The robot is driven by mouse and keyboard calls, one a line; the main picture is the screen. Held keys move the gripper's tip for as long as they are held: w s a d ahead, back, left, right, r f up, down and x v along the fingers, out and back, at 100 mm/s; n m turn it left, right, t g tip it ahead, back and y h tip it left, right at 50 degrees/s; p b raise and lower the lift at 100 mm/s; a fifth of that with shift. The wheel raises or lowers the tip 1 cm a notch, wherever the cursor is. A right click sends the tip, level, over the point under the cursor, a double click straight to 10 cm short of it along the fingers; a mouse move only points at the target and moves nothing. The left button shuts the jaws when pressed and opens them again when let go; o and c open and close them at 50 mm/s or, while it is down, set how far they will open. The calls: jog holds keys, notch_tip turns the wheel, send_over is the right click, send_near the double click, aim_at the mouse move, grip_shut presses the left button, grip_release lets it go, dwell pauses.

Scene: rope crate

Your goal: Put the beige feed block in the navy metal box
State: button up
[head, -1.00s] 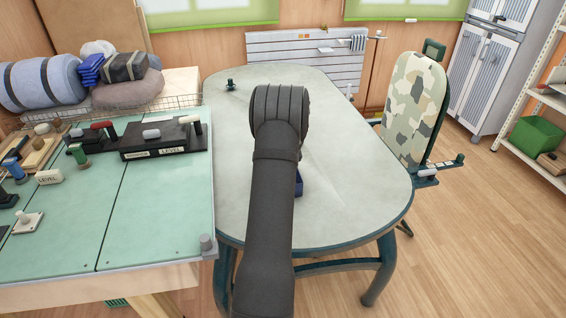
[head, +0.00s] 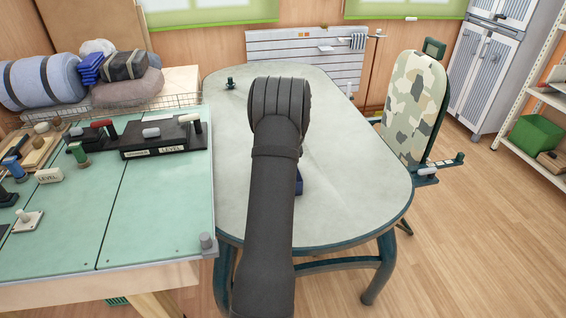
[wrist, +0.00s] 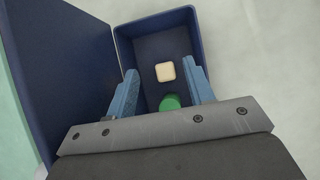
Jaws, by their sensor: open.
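The navy metal box (wrist: 152,22) stands open below my gripper in the wrist view, its lid (wrist: 70,70) swung out to the left. The beige feed block (wrist: 165,72) lies inside the box, on its floor as far as I can tell. My gripper (wrist: 160,70) is open, its two blue fingers apart above the box opening, with the block seen between the fingertips. In the head view only a sliver of the box (head: 299,184) shows beside my arm, which hides my gripper and the block.
A round green thing (wrist: 170,102) is also in the box, close to the block. The pale oval table (head: 345,190) is mostly clear around the box. To the left, a green-topped bench (head: 150,225) holds a black level stand (head: 160,140) and several small items.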

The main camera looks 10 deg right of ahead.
jog(key=v, duration=1)
jog(key=shift+s, duration=0.1)
jog(key=shift+r, duration=0.1)
